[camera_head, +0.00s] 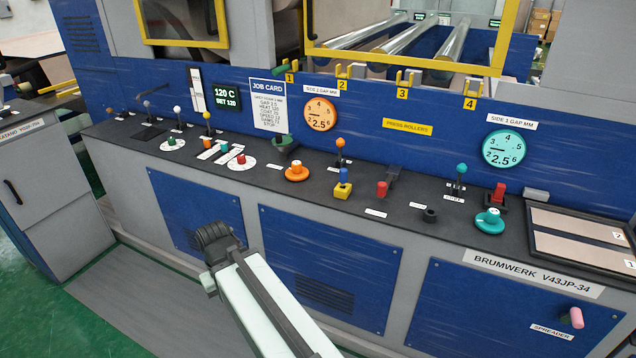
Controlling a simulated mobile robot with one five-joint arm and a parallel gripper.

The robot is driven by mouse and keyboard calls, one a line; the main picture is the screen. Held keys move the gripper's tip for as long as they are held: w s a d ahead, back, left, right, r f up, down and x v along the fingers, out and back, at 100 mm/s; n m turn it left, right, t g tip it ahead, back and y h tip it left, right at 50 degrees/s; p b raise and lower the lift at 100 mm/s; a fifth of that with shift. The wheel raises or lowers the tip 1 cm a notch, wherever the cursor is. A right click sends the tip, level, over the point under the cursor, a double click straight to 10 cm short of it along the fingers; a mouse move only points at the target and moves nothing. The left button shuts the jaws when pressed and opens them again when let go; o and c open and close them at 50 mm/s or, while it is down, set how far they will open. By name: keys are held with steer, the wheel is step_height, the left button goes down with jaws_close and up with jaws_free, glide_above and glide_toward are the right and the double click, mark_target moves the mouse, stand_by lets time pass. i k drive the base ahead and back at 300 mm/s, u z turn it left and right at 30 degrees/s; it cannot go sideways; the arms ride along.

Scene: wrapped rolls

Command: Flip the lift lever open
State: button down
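The control panel's black top (325,186) carries several levers, and I cannot tell which one is labelled as the lift lever. One lever has a white knob (177,111), one a yellow knob (207,116), one an orange knob (340,143) and one a teal knob (461,168). A grey-handled lever (153,91) leans at the far left. These stand upright or slightly tilted, and their small labels are unreadable. The dark end of my arm, with my gripper (217,240), is in front of the cabinet, below the panel top and apart from every lever. Its fingers cannot be made out.
Knobs and buttons crowd the panel, including an orange knob (297,173), a yellow-and-blue switch (343,186), a red button (382,189) and a teal knob (490,220). A framed tray (530,247) lies at right. A pink handle (576,317) juts from the front. Floor (130,300) at left is clear.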

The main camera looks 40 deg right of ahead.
mark_target(392, 170)
steer(key=u, duration=0.35)
steer(key=i, duration=1.05)
steer(key=z, duration=0.1)
